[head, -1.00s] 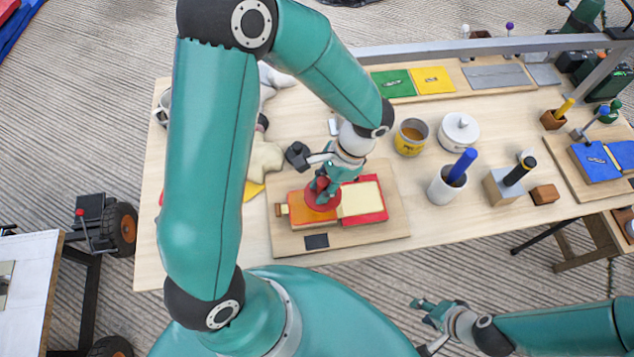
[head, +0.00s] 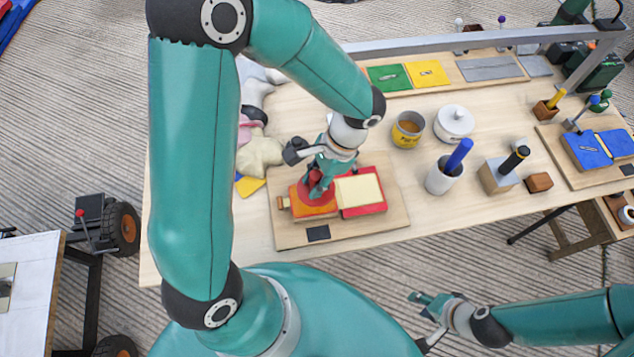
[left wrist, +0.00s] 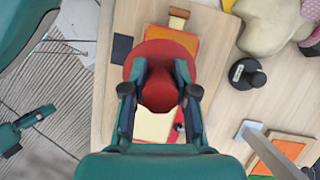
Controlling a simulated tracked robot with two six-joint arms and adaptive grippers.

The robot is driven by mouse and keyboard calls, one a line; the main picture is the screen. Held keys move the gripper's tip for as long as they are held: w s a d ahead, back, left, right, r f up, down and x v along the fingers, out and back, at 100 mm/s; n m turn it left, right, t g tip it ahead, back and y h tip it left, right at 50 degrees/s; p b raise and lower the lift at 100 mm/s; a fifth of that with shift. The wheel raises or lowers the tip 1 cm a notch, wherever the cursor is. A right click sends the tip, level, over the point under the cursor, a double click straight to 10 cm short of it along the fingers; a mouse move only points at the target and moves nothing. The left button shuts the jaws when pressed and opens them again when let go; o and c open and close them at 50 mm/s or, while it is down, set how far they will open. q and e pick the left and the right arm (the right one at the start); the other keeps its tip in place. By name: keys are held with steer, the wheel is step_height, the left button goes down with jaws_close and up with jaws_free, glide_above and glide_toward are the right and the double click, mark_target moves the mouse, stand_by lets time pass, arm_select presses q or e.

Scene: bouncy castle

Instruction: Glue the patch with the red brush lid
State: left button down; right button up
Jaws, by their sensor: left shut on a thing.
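My left gripper (head: 318,182) is shut on the upright part of the red brush lid (head: 306,192). In the left wrist view (left wrist: 160,92) its two fingers sit on either side of that part, above the lid's wide round base (left wrist: 160,52). The base lies over the orange panel (head: 325,209), which has a wooden tab at its left end; contact under the base is hidden. A red piece with a cream top (head: 360,190) adjoins the panel on the right. My right gripper (head: 422,322) is empty and apart from the table, its fingers spread.
The panels lie on a wooden board (head: 395,217). A yellow-labelled pot (head: 409,130), a white lidded pot (head: 455,122), a white cup with a blue handle (head: 440,180) and a block with a black handle (head: 500,178) stand to the right. A pale plush shape (head: 259,153) lies left.

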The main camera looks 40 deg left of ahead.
mark_target(310, 177)
arm_select(q)
steer(key=shift+r+p, duration=1.9)
steer(key=shift+r, duration=0.9)
steer(key=shift+f, duration=0.1)
